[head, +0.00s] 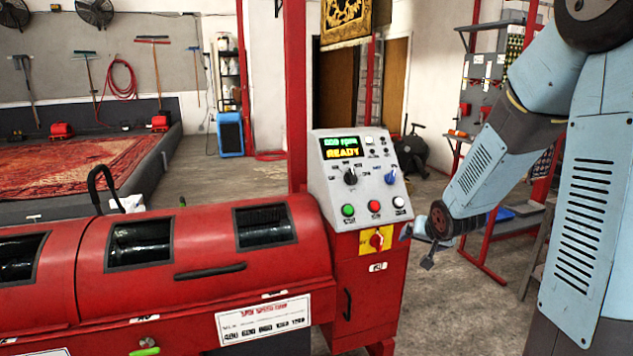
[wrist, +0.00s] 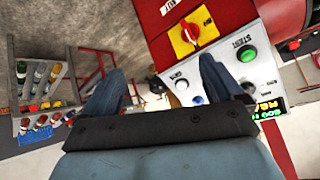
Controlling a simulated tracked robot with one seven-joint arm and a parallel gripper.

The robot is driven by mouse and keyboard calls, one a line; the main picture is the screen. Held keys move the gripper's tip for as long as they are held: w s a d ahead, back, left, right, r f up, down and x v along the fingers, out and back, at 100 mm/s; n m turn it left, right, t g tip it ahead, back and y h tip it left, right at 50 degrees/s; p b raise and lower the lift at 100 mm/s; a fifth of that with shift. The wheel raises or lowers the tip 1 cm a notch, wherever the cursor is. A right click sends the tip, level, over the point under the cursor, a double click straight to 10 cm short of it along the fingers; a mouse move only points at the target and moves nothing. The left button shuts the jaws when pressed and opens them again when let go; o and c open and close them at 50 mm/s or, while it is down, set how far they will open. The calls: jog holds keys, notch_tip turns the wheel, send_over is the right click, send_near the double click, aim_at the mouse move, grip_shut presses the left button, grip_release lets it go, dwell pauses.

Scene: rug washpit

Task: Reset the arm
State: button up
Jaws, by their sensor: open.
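My arm is pale blue and comes down from the upper right of the head view. My gripper (head: 425,246) is at its end, just right of the red machine's control panel (head: 354,180), apart from it as far as I can tell. In the wrist view my gripper (wrist: 160,82) shows two blue fingers spread apart with nothing between them. The control panel (wrist: 265,68) appears turned over at the right there, with a green START button (wrist: 247,54) and a yellow plate with a red rotary switch (wrist: 189,32). The panel's display (head: 341,148) reads READY.
The red machine (head: 200,275) fills the lower left. A red-framed rack (head: 487,240) stands at the right behind my arm; a shelf of bottles (wrist: 40,90) shows in the wrist view. A patterned rug (head: 70,165) lies in the pit at left. Floor behind the panel is largely open.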

jog(key=s+a+r+n+g, duration=0.1)
jog(key=s+a+r, duration=0.1)
jog(key=s+r, duration=0.6)
jog(key=s+a+r+n+g, duration=0.2)
jog(key=s+r, duration=0.7)
jog(key=s, duration=1.1)
jog(key=shift+s, duration=0.35)
jog(key=shift+a+r, duration=0.1)
